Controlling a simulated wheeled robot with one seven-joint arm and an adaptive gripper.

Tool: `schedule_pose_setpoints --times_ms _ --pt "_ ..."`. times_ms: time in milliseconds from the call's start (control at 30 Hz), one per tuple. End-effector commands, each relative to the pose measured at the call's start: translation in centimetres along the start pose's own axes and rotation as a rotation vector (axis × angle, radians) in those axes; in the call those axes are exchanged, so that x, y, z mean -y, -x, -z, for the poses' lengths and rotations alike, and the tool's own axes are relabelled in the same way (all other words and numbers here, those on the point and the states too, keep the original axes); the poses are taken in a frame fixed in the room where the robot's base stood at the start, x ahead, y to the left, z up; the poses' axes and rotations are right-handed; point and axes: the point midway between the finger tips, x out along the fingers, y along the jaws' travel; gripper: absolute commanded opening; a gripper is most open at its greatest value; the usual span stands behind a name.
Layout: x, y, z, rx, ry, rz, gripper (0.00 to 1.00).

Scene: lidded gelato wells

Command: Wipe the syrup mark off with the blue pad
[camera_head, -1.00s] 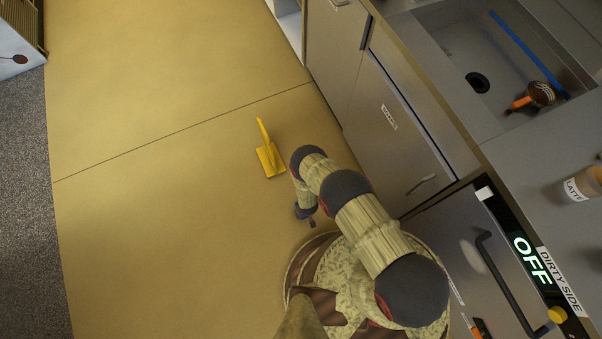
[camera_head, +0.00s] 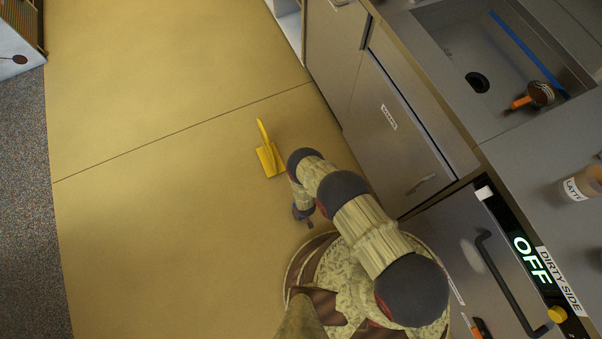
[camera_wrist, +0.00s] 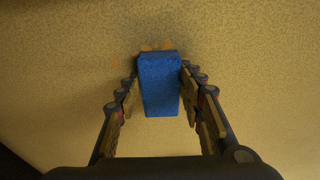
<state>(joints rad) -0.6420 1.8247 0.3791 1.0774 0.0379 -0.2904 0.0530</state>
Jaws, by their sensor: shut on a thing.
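My gripper (camera_wrist: 158,82) is shut on the blue pad (camera_wrist: 160,90), which sits between its two fingers in the wrist view. The pad's far end reaches over a tan surface, with a dark shadow around it. I cannot tell whether it touches. Orange patches of the syrup mark (camera_wrist: 148,47) show just beyond and left of the pad's far end; the pad may hide part of the mark.
A yellow stand-like object (camera_head: 269,159) is on the tan floor (camera_head: 160,230), close left of my arm. Steel cabinets (camera_head: 400,130) and a counter with a sink (camera_head: 500,70) run along the right. A black door handle (camera_head: 500,275) juts out at lower right. The floor on the left is clear.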

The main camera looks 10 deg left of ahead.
Motion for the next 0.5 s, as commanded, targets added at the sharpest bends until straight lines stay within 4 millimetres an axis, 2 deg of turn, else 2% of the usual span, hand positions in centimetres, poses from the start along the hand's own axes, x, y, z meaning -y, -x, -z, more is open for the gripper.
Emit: schedule_pose_setpoints --times_ms 267,500 --pt "-1.8 0.1 -0.2 0.002 -0.004 -0.001 0.00" --pt "-1.2 0.1 -0.1 0.001 0.000 0.000 0.00"
